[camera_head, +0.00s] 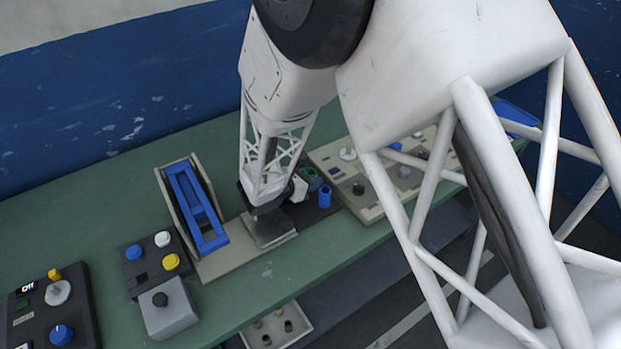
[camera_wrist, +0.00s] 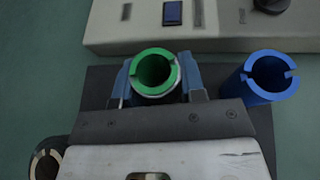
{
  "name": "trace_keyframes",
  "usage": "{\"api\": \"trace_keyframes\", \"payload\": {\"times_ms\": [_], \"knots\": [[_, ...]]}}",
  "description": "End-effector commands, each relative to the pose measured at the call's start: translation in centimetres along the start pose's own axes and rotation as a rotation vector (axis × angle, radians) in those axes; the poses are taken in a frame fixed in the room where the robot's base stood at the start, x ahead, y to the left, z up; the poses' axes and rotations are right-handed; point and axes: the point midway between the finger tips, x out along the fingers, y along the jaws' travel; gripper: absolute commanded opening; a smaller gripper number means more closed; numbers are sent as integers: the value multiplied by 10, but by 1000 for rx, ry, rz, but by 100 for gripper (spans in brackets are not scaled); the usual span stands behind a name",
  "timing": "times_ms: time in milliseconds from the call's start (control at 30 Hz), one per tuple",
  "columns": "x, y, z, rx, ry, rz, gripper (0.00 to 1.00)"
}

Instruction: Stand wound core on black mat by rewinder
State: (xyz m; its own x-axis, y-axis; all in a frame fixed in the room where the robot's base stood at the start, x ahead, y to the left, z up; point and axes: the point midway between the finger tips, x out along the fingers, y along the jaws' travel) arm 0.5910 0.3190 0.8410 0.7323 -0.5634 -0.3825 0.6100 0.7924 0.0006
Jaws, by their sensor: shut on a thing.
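The wound core shows in the wrist view as an upright green tube (camera_wrist: 154,68) with a notched rim and a pale outer layer. My gripper (camera_wrist: 154,82) is shut on it, one blue-padded finger on each side. The black mat (camera_wrist: 292,125) lies beneath; I cannot tell whether the core's hidden lower end touches it. In the head view the green rim (camera_head: 311,174) shows beside my wrist, over the mat (camera_head: 316,214). The rewinder cannot be surely told apart; a blue-framed device on a beige base (camera_head: 196,207) stands left of my wrist.
A blue notched tube (camera_wrist: 268,78) stands upright on the mat, right of my gripper. A beige control panel (camera_wrist: 215,38) lies just behind the mat. Dark button boxes (camera_head: 153,262) are at the left. A tray (camera_head: 277,328) sits below the green table.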

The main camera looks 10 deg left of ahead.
Motion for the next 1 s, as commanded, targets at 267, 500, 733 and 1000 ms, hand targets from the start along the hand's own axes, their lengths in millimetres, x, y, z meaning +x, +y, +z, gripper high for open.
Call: {"api": "trace_keyframes", "payload": {"times_ms": [267, 500, 733, 1000], "knots": [[1, 0, -1, 0, 0, 0, 63], [0, 0, -1, 0, 0, 0, 63], [-6, 0, 1, -1, 0, 1, 63], [-30, 0, 1, -1, 0, 1, 63]]}}
